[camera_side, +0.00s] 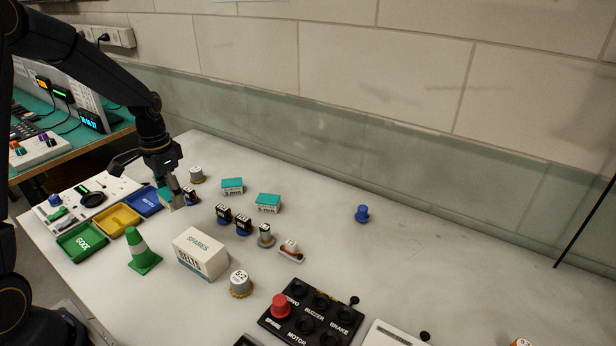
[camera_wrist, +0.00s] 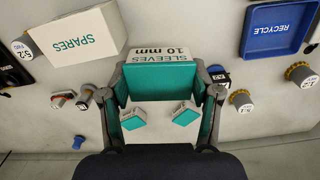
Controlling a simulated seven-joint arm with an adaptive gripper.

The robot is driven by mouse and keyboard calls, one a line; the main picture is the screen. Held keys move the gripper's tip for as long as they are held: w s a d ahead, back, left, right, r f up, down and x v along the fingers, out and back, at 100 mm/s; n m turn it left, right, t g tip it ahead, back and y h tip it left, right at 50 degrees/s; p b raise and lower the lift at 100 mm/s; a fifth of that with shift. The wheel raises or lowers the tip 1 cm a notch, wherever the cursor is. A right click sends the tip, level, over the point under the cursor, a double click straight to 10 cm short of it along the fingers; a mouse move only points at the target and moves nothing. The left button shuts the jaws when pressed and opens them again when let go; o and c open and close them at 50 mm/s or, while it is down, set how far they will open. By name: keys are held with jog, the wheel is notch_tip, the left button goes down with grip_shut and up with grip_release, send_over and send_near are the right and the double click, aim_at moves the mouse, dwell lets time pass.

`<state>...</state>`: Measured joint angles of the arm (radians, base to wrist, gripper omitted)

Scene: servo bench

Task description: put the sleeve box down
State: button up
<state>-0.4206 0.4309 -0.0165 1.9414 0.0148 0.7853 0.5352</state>
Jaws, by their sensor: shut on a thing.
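The sleeve box (camera_wrist: 160,78), teal with a white side marked "SLEEVES 10 mm", is between the two fingers of my gripper (camera_wrist: 161,84) in the wrist view. My gripper is shut on it. In the side view, my gripper (camera_side: 172,190) points down at the left of the bench, just right of the blue tray, and partly hides the box (camera_side: 164,194). I cannot tell whether the box touches the bench top. Two similar teal-and-white boxes (camera_side: 232,185) (camera_side: 268,202) stand apart to the right.
The blue tray (camera_wrist: 268,50) reads "RECYCLE". A white SPARES box (camera_side: 201,254), a green cone (camera_side: 143,252), yellow (camera_side: 118,220) and green (camera_side: 81,242) trays, and small dark servos (camera_side: 224,214) stand around. A grey-topped part (camera_side: 196,174) is behind my gripper. The bench's right side is mostly clear.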

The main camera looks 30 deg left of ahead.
jog(key=w+d+r+m, duration=0.1)
jog(key=w+d+m, duration=0.3)
jog(key=d, duration=0.7)
jog(key=w+d+r+m, duration=0.1)
jog(key=w+d+m, duration=0.2)
jog(key=d, duration=0.9)
send_over(310, 228)
jog(key=s, duration=0.1)
notch_tip(310, 228, down, 8)
jog(key=shift+f, duration=0.15)
jog(key=shift+w+f, duration=0.6)
jog(key=shift+f, duration=1.55)
jog(key=o, duration=1.1)
jog(key=shift+f, duration=0.1)
jog(key=shift+o, duration=0.2)
